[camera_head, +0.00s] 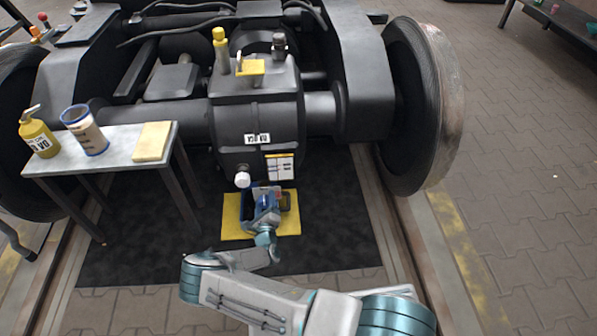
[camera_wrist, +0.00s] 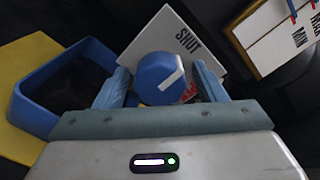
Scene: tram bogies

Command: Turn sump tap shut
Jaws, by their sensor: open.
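The sump tap is a round blue knob (camera_wrist: 158,80) with a white stripe, in front of a white plate (camera_wrist: 190,38) marked SHUT. In the wrist view the stripe slants up to the right, below the SHUT word and not clearly in line with it. Red lettering beside the knob is mostly hidden. My gripper (camera_wrist: 161,72) is open, one finger on each side of the knob, with a small gap visible at each side; contact cannot be told. In the head view my gripper (camera_head: 266,208) is low in front of the black gear housing (camera_head: 255,120), hiding the tap.
A blue tray (camera_head: 246,212) stands on a yellow mat (camera_head: 232,228) under the housing, close to my gripper. A small table (camera_head: 120,160) with a yellow bottle (camera_head: 38,138), a cup (camera_head: 84,130) and a yellow pad (camera_head: 153,142) stands left. A wheel (camera_head: 415,110) is at right.

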